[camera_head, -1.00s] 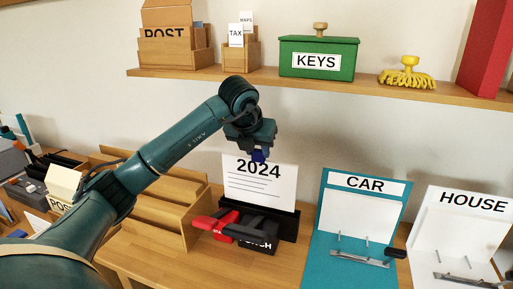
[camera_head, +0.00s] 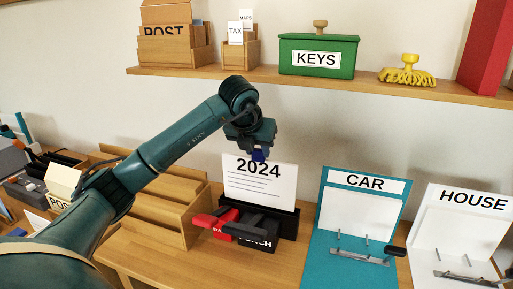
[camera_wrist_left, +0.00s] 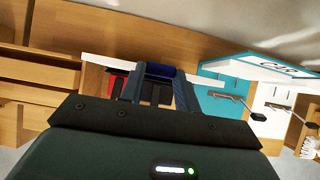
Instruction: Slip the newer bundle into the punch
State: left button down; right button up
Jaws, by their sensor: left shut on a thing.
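My left gripper (camera_head: 258,150) is shut on the top edge of a white bundle marked 2024 (camera_head: 258,187). A blue piece (camera_wrist_left: 160,70) shows between the fingers in the left wrist view. The bundle stands upright, and its lower edge is at the black punch (camera_head: 262,240), whose raised back part hides that edge. I cannot tell how deep the bundle sits. A red stapler-like tool (camera_head: 213,222) lies beside the punch on its left. My right gripper is not in view.
A teal CAR folder (camera_head: 325,240) and a white HOUSE folder (camera_head: 428,225), both with metal prongs, lie open at the right. A wooden sorter (camera_head: 190,200) stands at the left.

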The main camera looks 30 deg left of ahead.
aim_at(258, 172)
pick_arm(q)
jog(key=shift+f+b, duration=2.3)
jog(key=shift+f, duration=0.85)
jog(key=shift+c, duration=2.3)
grip_release()
jog(key=shift+r+p, duration=3.05)
jog(key=shift+r, duration=0.95)
